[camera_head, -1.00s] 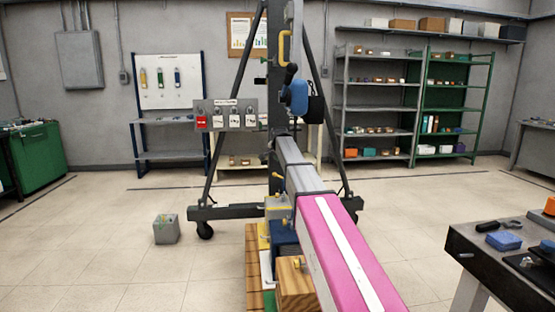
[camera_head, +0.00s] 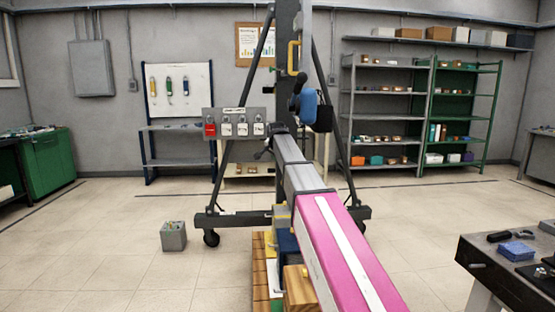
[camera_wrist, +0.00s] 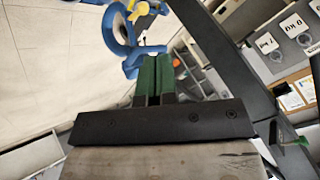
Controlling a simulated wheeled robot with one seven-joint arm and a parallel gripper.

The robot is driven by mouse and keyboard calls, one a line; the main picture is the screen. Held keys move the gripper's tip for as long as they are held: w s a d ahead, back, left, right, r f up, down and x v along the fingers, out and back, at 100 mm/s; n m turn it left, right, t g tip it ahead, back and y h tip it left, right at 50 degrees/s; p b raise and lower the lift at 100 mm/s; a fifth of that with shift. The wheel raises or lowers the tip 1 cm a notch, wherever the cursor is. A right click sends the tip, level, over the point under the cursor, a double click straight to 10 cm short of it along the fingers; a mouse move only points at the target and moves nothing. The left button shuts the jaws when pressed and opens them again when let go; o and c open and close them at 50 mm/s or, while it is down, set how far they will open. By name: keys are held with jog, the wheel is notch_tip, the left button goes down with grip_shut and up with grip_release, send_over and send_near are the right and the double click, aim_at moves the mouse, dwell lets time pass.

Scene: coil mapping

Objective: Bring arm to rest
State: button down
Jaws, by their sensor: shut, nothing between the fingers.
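My gripper (camera_wrist: 158,64) shows in the wrist view as two green fingers lying side by side against each other in front of a dark plate. It is shut and holds nothing. A blue curved thing with a yellow part (camera_wrist: 118,28) shows just beyond the fingertips; I cannot tell how far apart they are. In the head view I cannot make out my fingers. A long pink beam with a white stripe and grey far sections runs from the bottom edge toward the middle; I cannot tell whether it is mine.
A dark wheeled frame (camera_head: 243,219) stands ahead, with a blue and black thing (camera_head: 306,103) by its post. Wooden blocks (camera_head: 299,288) lie below the beam. A workbench (camera_head: 480,248) is at right, a grey bin (camera_head: 173,236) on the floor at left. Left floor is mostly clear.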

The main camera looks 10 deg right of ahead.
jog(key=s+d+f+n+g, duration=0.3)
jog(key=s+f, duration=0.9)
jog(key=f, duration=0.5)
jog(key=s+d+f+n+g, duration=0.2)
jog(key=s+d+f+n, duration=0.1)
jog(key=s+f, duration=1.15)
jog(key=s+d+f+n+g, duration=0.1)
jog(key=s+f+n+g, duration=0.2)
jog(key=s+f, duration=0.8)
jog(key=s, duration=0.2)
jog(key=shift+s+d+f+y, duration=0.15)
jog(key=shift+s+d+y, duration=0.15)
jog(key=shift+s+d, duration=0.1)
